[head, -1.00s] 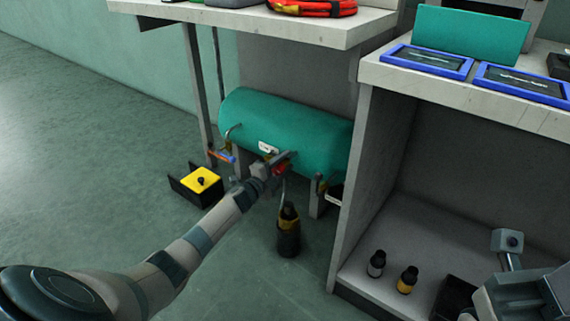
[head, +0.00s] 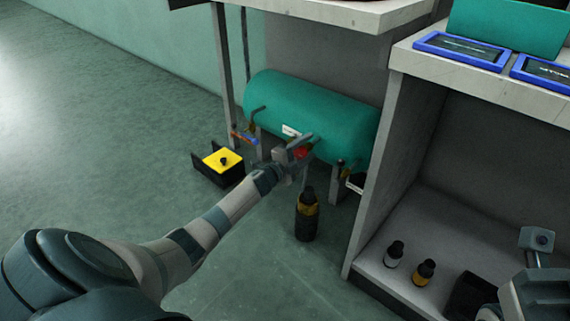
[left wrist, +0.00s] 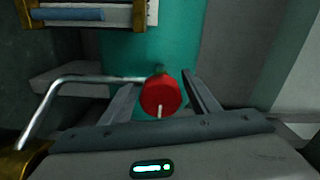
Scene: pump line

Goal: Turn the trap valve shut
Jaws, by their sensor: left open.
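A red valve knob (head: 302,152) sits under the front of the green tank (head: 312,115). The left wrist view shows this knob (left wrist: 161,95) with a pale stripe on its face. My left gripper (head: 298,147) is at the knob, its jaws open. In the left wrist view the two fingers (left wrist: 161,84) stand apart on either side of the knob, and I cannot tell whether they touch it. A blue-handled fitting (head: 244,137) is at the tank's left end. No readable label marks the trap valve. Part of my right arm shows at the lower right; its jaws cannot be made out.
A dark bottle (head: 307,215) stands on the floor below the tank. A black box with a yellow top (head: 222,160) is to the left. Two small bottles (head: 394,254) (head: 424,272) stand on the cabinet's lower shelf (head: 405,225). A bent metal pipe (left wrist: 85,79) runs beside the knob. The left floor is clear.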

